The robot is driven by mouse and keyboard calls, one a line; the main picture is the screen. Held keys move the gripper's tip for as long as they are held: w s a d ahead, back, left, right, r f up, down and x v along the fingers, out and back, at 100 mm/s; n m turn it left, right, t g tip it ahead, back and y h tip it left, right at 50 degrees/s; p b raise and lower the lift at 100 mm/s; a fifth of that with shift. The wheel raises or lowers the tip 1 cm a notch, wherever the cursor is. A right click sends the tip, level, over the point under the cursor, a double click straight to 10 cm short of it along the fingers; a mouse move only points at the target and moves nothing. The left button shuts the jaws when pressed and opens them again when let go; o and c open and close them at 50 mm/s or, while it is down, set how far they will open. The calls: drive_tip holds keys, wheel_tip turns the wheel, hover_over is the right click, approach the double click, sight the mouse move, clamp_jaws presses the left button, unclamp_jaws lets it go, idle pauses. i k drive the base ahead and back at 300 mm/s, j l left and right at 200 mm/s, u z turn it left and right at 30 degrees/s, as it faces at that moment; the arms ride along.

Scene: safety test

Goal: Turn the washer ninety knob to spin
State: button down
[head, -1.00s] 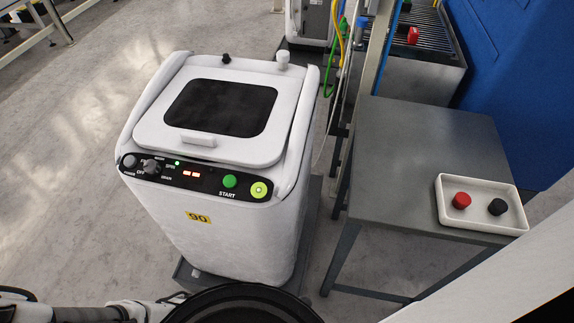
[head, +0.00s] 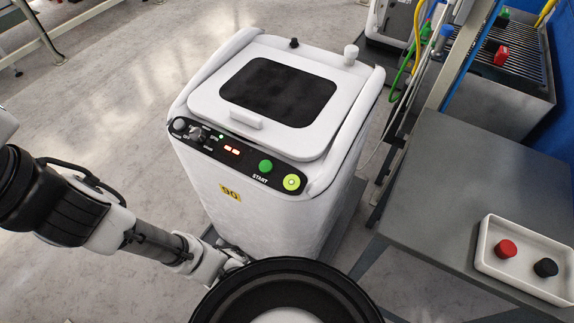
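The white washer (head: 240,190) with a yellow "90" label (head: 230,192) stands in the middle of the head view, lid closed. Its black control panel (head: 208,146) carries a grey selector knob (head: 196,133) at the left. The knob's pointer direction is too small to tell. A small green light (head: 221,137) is lit to the knob's right. Beside it is a red display (head: 232,150). My gripper (head: 237,260) is low by the washer's front base, well below the knob and apart from it. Its fingers are partly hidden, so its opening is unclear.
A round knob (head: 179,125) sits left of the selector; a green START button (head: 265,166) and a yellow-green button (head: 291,182) sit right. A grey table (head: 440,190) at right holds a white tray (head: 484,250) with red and black knobs. Floor left of the washer is clear.

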sight(199, 135)
drive_tip(key=j+u, duration=0.2)
drive_tip(key=j, duration=0.35)
drive_tip(key=i+j+u, duration=0.1)
drive_tip(key=j+u, duration=0.15)
drive_tip(key=j, duration=0.35)
drive_tip(key=i+j+u, duration=0.2)
drive_tip(key=j, duration=0.35)
drive_tip(key=k, duration=0.1)
